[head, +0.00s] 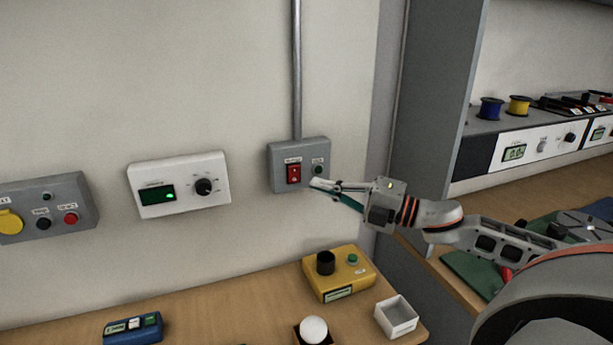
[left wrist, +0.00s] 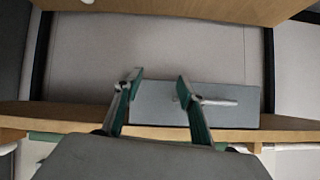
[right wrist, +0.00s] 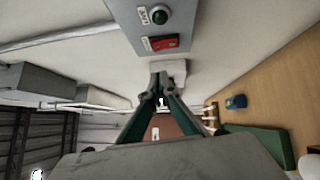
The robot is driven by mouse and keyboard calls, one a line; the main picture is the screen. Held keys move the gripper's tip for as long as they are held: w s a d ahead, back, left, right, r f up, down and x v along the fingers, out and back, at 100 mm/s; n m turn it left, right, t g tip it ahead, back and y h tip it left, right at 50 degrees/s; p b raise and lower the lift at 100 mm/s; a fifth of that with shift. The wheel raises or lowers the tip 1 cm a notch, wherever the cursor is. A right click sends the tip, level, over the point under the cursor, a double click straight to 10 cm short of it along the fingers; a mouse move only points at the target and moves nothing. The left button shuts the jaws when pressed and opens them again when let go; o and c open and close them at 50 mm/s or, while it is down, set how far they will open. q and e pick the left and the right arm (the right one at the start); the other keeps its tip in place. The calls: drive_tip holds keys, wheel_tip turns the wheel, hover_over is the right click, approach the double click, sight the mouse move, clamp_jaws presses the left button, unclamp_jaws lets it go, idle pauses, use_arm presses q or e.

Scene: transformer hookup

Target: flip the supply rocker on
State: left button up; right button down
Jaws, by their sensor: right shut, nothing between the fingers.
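The supply rocker (head: 293,174) is a red switch on a grey wall box (head: 283,151), below a white label. It also shows red in the right wrist view (right wrist: 163,43). A dark green round lamp or button (head: 318,170) sits beside it on the same box. My right gripper (head: 314,184) is shut and empty. Its tips are just right of the rocker and below the green button; I cannot tell whether they touch the box. My left gripper (left wrist: 158,78) is open and empty, above a grey panel with a handle (left wrist: 222,104).
A white controller with a lit display (head: 179,184) and a grey box with a yellow socket (head: 44,207) are on the wall to the left. Below, a yellow unit (head: 338,274), a white tray (head: 396,317) and a blue unit (head: 132,329) stand on the bench.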

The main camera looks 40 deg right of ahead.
sight(291, 170)
drive_tip(key=shift+w+a+r, duration=0.1)
drive_tip(key=shift+w+r, duration=0.05)
drive_tip(key=shift+w, duration=1.3)
drive_tip(key=shift+w+r, duration=0.15)
drive_tip(key=shift+w, duration=1.25)
